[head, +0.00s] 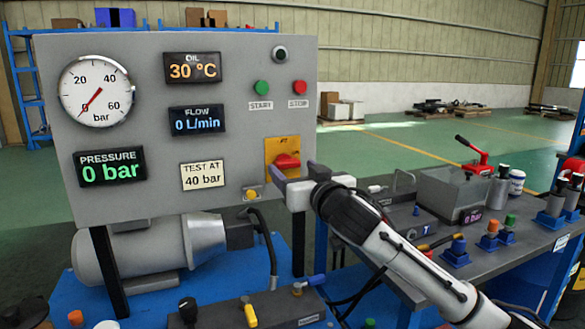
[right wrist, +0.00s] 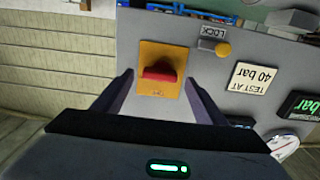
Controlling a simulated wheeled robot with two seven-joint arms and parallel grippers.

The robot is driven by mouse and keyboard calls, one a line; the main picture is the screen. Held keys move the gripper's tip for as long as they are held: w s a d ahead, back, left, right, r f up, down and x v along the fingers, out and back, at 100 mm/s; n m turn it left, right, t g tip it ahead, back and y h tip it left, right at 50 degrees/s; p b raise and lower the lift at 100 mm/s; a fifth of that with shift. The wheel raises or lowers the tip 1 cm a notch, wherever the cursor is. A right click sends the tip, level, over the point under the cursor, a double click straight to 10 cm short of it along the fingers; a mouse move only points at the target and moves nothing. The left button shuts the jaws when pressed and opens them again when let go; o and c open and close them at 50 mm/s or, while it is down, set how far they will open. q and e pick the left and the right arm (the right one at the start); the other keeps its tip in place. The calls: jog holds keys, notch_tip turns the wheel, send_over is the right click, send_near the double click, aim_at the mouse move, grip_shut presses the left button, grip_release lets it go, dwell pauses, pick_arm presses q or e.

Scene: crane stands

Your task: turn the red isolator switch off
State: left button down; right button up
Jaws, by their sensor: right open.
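The red isolator switch (head: 287,159) sits on a yellow plate (head: 271,147) at the lower right of the grey panel (head: 225,110). Its red handle looks roughly horizontal and also shows in the right wrist view (right wrist: 160,72) on its yellow-orange plate (right wrist: 163,50). My right gripper (head: 293,170) is just in front of the plate in the head view. In the right wrist view my right gripper (right wrist: 159,82) is open, with one finger on each side of the switch. I see no contact with the handle. My left gripper is not in view.
A yellow knob (head: 251,194) is below the plate, near my gripper; a LOCK label (right wrist: 213,32) shows beside it. A side bench (head: 500,250) with a grey box (head: 448,192) and fittings stands on the right. A motor (head: 150,250) is under the panel.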

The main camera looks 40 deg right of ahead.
jog(key=shift+x, duration=0.8)
